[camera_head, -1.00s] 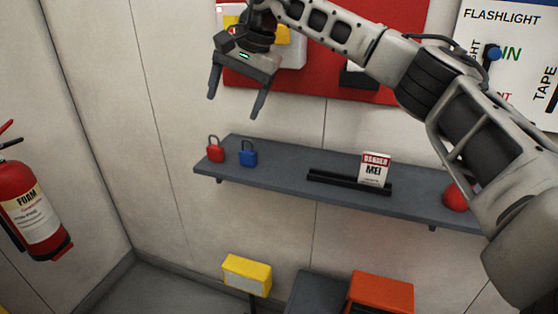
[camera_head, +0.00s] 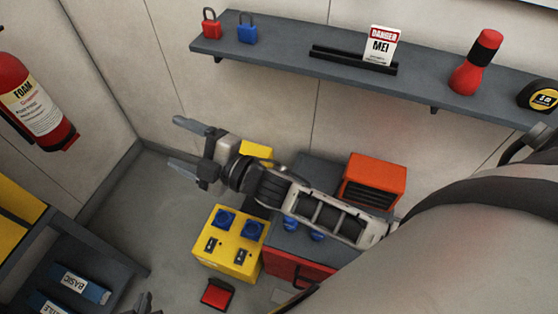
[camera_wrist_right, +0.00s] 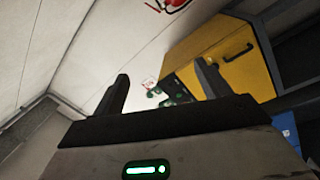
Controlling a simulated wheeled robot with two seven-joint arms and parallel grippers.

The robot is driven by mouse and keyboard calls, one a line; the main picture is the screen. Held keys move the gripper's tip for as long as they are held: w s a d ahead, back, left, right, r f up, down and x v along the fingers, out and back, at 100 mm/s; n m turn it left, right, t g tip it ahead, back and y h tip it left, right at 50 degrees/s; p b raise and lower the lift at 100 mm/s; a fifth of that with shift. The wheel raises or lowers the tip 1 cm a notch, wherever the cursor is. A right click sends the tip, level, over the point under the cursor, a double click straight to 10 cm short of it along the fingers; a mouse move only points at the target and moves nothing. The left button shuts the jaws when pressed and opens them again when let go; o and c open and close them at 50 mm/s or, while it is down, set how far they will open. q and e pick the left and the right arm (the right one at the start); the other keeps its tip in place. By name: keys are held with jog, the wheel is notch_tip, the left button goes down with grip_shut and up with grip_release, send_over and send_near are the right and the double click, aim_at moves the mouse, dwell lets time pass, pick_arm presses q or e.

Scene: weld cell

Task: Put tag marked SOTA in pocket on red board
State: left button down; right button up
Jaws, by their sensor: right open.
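No tag marked SOTA and no red board can be made out in the current views. A white tag with a red DANGER band, marked MEI (camera_head: 381,46), stands upright in a black rack (camera_head: 352,61) on the grey wall shelf. My right gripper (camera_head: 176,143) is open and empty, below the shelf and over the floor, pointing left. Its spread fingers also show in the right wrist view (camera_wrist_right: 160,88). Only a dark piece of my left gripper (camera_head: 146,304) shows at the bottom edge of the head view, so its jaws cannot be judged.
The shelf (camera_head: 280,55) also holds red and blue padlocks, a red flashlight (camera_head: 476,62) and a tape measure. Below stand a yellow socket box (camera_head: 229,242) and an orange box (camera_head: 374,180). A fire extinguisher (camera_head: 35,105) hangs left. A yellow cabinet (camera_wrist_right: 220,50) shows in the wrist view.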

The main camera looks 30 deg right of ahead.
jog(key=s+d+f+m+g+h, duration=0.3)
jog(key=s+d+f+m+h, duration=0.1)
jog(key=s+f+m, duration=0.4)
jog(key=s+d+f+m+g+h, duration=0.3)
jog(key=s+d+f+m, duration=0.3)
jog(key=s+f+m, duration=0.2)
jog(key=shift+s+d+f+m+h, duration=0.3)
jog(key=shift+s+f+h, duration=0.1)
jog(key=shift+s+f, duration=0.25)
jog(key=shift+a, duration=0.1)
